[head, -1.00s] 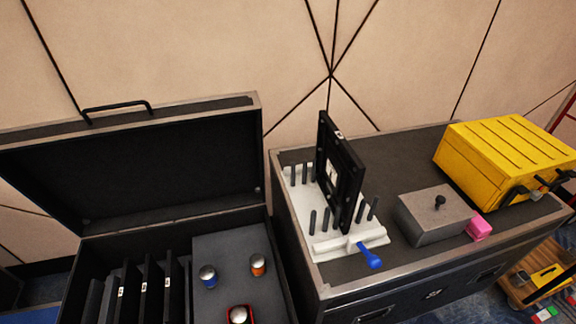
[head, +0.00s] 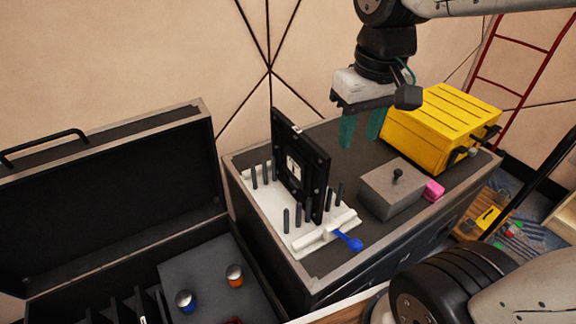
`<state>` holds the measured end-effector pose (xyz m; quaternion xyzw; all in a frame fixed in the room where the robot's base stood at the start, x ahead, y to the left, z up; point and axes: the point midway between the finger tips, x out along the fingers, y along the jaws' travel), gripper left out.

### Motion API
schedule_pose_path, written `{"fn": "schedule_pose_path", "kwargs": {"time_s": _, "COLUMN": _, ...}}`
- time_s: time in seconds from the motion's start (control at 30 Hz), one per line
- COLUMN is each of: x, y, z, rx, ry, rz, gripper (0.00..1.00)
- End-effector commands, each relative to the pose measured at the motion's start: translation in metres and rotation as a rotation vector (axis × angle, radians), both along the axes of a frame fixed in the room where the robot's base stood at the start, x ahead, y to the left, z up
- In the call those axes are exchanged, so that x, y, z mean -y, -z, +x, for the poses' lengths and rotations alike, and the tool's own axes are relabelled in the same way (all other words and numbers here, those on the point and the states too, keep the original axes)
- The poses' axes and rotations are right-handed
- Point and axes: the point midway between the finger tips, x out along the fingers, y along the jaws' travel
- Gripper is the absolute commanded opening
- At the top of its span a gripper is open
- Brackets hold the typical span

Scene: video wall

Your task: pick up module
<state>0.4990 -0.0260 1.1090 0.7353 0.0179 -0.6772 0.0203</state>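A black square module (head: 300,165) with a white label stands upright in a white rack (head: 262,205) with dark pegs, on top of a dark case. More thin dark modules (head: 140,306) stand in slots in the open case at lower left, partly cut off by the picture edge. My gripper (head: 361,130) hangs above the dark case top, to the right of and behind the upright module. Its two teal fingers point down, apart, with nothing between them. It does not touch the module.
A blue-handled lever (head: 347,240) sits at the rack's front. A grey box with a knob (head: 391,190), a pink block (head: 433,190) and a yellow case (head: 440,130) stand to the right. The open case's raised lid (head: 110,200) is at left. A red ladder (head: 520,70) leans at right.

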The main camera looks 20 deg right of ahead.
Motion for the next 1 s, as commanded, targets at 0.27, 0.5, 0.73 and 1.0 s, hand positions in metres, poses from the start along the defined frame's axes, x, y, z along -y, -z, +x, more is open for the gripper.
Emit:
{"fn": "schedule_pose_path", "kwargs": {"time_s": 0.27, "x": -0.014, "y": 0.031, "z": 0.121, "rx": -0.055, "ry": -0.087, "rz": -0.003, "gripper": 0.40}}
{"fn": "schedule_pose_path", "kwargs": {"time_s": 0.5, "x": -0.021, "y": 0.070, "z": 0.188, "rx": -0.079, "ry": -0.132, "rz": -0.004, "gripper": 0.40}}
{"fn": "schedule_pose_path", "kwargs": {"time_s": 0.73, "x": -0.022, "y": 0.091, "z": 0.205, "rx": -0.086, "ry": -0.143, "rz": -0.004, "gripper": 0.40}}
{"fn": "schedule_pose_path", "kwargs": {"time_s": 1.0, "x": -0.024, "y": 0.122, "z": 0.202, "rx": -0.086, "ry": -0.143, "rz": -0.004, "gripper": 0.40}}
